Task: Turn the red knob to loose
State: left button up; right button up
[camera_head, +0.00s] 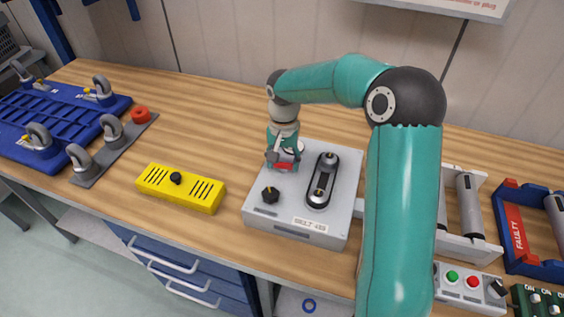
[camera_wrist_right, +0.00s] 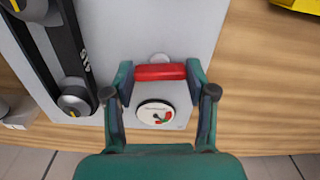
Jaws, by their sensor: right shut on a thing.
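The red knob (camera_head: 285,166) is a bar-shaped handle on top of the grey belt unit (camera_head: 262,222). My right gripper (camera_head: 283,157) comes down on it from above. In the right wrist view the red knob (camera_wrist_right: 160,72) lies crosswise between the fingertips of my right gripper (camera_wrist_right: 160,74), which is shut on its two ends. A round white gauge (camera_wrist_right: 154,114) with a needle and coloured marks sits beside the knob. The unit's black belt (camera_head: 322,180) runs around two pulleys. My left gripper is not in view.
A black star knob (camera_head: 270,194) stands on the unit's front left. A roller rack (camera_head: 468,206) and a button box (camera_head: 470,285) stand to the right. Bare wooden bench lies behind the unit.

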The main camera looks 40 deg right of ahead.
jog(key=n, duration=0.4)
jog(key=shift+d, duration=0.1)
jog(key=n, duration=0.4)
jog(key=shift+n+b, duration=0.3)
jog(key=n, duration=0.4)
jog(key=shift+n, duration=1.9)
jog(key=o, duration=1.2)
jog(key=shift+c, duration=0.2)
